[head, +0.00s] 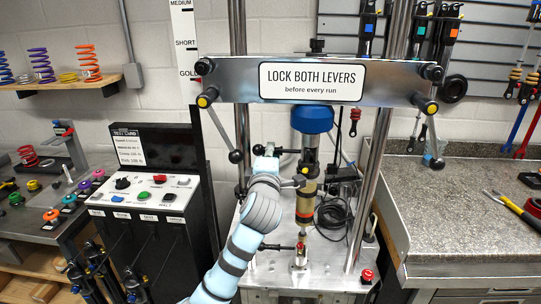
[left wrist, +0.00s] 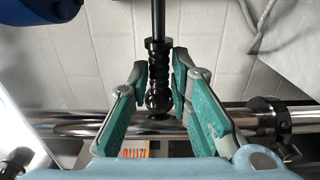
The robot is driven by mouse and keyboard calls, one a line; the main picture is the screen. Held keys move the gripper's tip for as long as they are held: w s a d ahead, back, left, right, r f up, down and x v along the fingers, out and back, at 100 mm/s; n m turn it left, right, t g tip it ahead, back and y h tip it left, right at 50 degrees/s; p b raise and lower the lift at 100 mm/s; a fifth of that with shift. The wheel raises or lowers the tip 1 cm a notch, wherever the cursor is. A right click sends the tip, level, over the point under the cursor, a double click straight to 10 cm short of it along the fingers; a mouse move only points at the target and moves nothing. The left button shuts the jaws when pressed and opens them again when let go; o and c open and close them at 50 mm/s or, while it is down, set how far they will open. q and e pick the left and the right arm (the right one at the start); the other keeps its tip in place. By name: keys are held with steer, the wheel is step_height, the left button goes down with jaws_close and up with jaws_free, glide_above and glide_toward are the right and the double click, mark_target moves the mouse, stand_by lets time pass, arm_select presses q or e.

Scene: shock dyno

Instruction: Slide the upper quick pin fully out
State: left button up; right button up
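The upper quick pin (left wrist: 158,85) has a black ribbed handle and a dark shank running up out of the left wrist view. In the head view it lies level at the shock's top mount (head: 287,151), under the blue cylinder (head: 312,119). My left gripper (left wrist: 160,68) has its green-padded fingers on either side of the ribbed handle, with gaps visible. In the head view my left gripper (head: 268,150) is at the pin's left end and partly hides it. The shock (head: 305,203) stands upright. My right gripper is not in view.
A crossbeam (head: 230,88) with a sign and lever handles spans above. Steel columns (head: 374,165) flank the shock. A lower pin (head: 278,247) sits at the shock's base. A control box (head: 150,192) stands left and a speckled worktop (head: 460,200) right.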

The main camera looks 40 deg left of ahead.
arm_select(q)
steer(key=o, duration=0.3)
steer(key=shift+s+a, duration=0.1)
steer(key=shift+s, duration=0.05)
steer(key=shift+o, duration=0.2)
steer(key=v, duration=1.2)
steer(key=shift+a, duration=0.15)
